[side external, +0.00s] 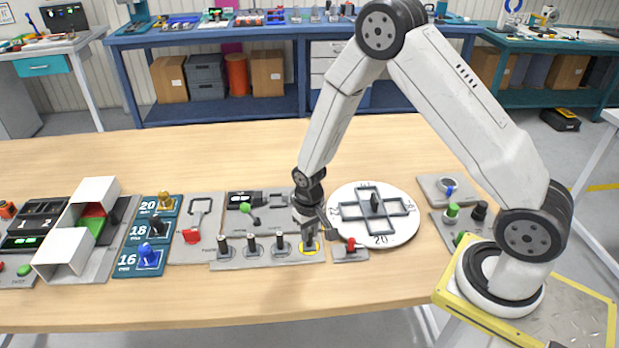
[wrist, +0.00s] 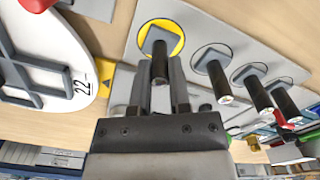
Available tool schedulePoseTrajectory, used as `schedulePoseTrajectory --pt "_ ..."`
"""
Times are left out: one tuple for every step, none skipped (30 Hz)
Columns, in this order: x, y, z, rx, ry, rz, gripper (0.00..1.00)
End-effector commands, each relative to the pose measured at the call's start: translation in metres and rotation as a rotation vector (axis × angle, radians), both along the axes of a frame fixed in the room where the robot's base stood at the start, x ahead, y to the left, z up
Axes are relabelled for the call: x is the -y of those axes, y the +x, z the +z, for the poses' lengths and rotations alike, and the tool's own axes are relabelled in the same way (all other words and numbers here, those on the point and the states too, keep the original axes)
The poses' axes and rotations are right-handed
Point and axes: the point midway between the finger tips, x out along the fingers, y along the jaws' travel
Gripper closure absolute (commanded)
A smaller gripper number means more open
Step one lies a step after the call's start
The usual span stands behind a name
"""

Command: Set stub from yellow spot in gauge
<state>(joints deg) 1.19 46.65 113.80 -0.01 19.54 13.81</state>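A dark stub (wrist: 159,62) stands on the yellow spot (wrist: 161,27), the right-hand place of the row plate (side external: 232,264) in the side view. My gripper (side external: 311,238) is low over this stub, pointing down. In the wrist view, my gripper (wrist: 159,92) has one finger on either side of the stub's free end, with narrow gaps showing; it looks open.
Several similar stubs (side external: 251,244) stand beside it on the same plate. A white dial (side external: 350,230) with a cross-shaped grey frame and a small red-handled fixture (side external: 350,245) are close on the right. The table front (side external: 250,300) is clear.

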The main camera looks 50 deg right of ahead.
Motion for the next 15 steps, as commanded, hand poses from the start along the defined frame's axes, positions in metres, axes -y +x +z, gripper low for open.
schedulePoseTrajectory --pt "0.0 0.0 0.0 0.0 0.0 0.0 1.0" --pt "0.0 0.0 0.0 0.0 0.0 0.0 1.0" --pt "0.0 0.0 0.0 0.0 0.0 0.0 1.0" --pt "0.0 0.0 0.0 0.0 0.0 0.0 1.0" --pt "0.0 0.0 0.0 0.0 0.0 0.0 1.0" --pt "0.0 0.0 0.001 0.0 0.0 0.0 1.0" --pt "0.0 0.0 0.002 0.001 0.0 0.0 1.0" --pt "0.0 0.0 0.003 0.001 0.0 0.0 1.0" --pt "0.0 0.0 0.004 0.001 0.0 0.0 1.0" --pt "0.0 0.001 0.006 0.001 0.0 0.0 1.0" --pt "0.0 0.001 0.008 0.001 0.0 0.0 1.0" --pt "0.0 0.0 0.012 0.001 0.0 0.0 1.0" --pt "0.0 0.001 0.015 0.002 -0.001 0.0 1.0" --pt "0.0 0.001 0.018 0.003 0.0 0.0 1.0" --pt "0.0 0.001 0.022 0.003 0.0 0.0 1.0"
